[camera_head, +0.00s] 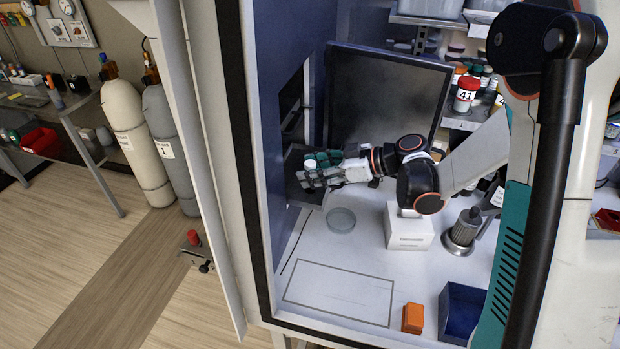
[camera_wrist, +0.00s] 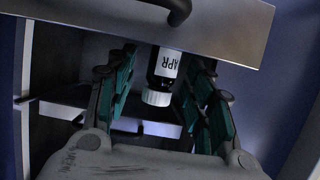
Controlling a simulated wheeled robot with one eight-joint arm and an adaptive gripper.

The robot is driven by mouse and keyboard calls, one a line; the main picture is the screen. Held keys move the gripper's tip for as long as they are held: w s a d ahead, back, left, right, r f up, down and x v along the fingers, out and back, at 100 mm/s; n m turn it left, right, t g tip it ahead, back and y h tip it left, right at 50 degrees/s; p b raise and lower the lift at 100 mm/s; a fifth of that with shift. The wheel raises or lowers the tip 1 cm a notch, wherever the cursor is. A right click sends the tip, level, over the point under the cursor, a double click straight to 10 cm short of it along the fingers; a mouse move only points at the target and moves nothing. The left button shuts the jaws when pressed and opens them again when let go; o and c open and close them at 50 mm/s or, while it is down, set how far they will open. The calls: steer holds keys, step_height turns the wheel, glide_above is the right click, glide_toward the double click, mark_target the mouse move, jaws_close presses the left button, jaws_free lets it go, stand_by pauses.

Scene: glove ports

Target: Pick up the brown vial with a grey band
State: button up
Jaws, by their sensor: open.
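In the wrist view, a dark vial (camera_wrist: 165,72) with a white label reading "APR" and a pale ribbed cap lies between the fingers of my gripper (camera_wrist: 167,60). Its colour looks near black here, and I cannot make out a grey band. The fingers with teal pads stand open on both sides, with gaps to the vial. In the head view, my gripper (camera_head: 307,171) reaches left over a dark tray (camera_head: 306,195) at the cabinet's side opening. The vial cannot be made out there, behind the fingers.
A metal panel with a dark handle (camera_wrist: 180,10) crosses the top of the wrist view. A raised dark door (camera_head: 385,95) stands behind my gripper. A clear dish (camera_head: 341,219), a white box (camera_head: 408,230), an orange block (camera_head: 412,318) and a blue bin (camera_head: 462,309) stand on the worktop.

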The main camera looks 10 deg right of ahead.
steer(key=shift+w+a+f, duration=0.2)
steer(key=shift+a+f, duration=0.05)
steer(key=shift+a, duration=0.2)
steer(key=c, duration=1)
steer(key=shift+r, duration=0.15)
